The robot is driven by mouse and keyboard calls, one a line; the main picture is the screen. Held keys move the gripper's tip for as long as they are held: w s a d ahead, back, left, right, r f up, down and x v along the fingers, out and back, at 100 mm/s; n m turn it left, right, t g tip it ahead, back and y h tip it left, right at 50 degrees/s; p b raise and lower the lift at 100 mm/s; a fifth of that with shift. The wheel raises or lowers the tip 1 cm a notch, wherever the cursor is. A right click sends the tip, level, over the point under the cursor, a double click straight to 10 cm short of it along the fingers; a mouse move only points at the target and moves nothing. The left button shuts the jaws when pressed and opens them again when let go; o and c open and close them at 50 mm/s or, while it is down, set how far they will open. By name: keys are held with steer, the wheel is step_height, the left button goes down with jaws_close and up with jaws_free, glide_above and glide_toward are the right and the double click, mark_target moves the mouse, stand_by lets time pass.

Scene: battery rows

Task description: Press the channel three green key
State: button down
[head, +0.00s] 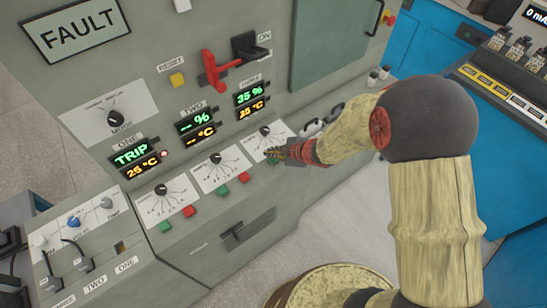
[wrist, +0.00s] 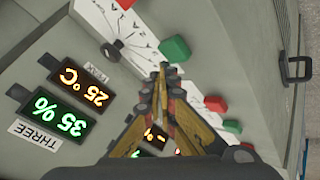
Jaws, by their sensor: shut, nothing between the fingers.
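The channel three green key (wrist: 177,48) shows just beyond my fingertips in the wrist view, on the sloping front of the grey cabinet. In the head view only a bit of this green key (head: 273,161) shows below my fingertips. My gripper (wrist: 163,70) is shut and empty, its fingers together and pointing toward the panel. In the head view my gripper (head: 270,153) is over the lower part of the channel three dial plate. In the wrist view the tips look close to the green key, but I cannot tell whether they touch it.
The channel three dial (wrist: 112,50) and its red key (wrist: 125,3) are near. Channel two's red key (wrist: 215,103) and green key (wrist: 232,126) lie on the other side of my fingers. A dark handle (head: 245,235) sits lower on the cabinet. A red lever (head: 213,70) stands above.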

mark_target(272, 159)
steer(key=shift+f, duration=0.15)
steer(key=shift+f, duration=0.25)
steer(key=shift+f+b, duration=0.45)
steer(key=shift+b, duration=0.05)
stand_by(0.8)
steer(key=shift+r, duration=0.1)
steer(key=shift+r+p, duration=0.75)
steer(key=shift+p, duration=0.15)
steer(key=shift+r, duration=0.15)
step_height(272, 159, up, 5)
steer(key=p, duration=0.5)
stand_by(0.6)
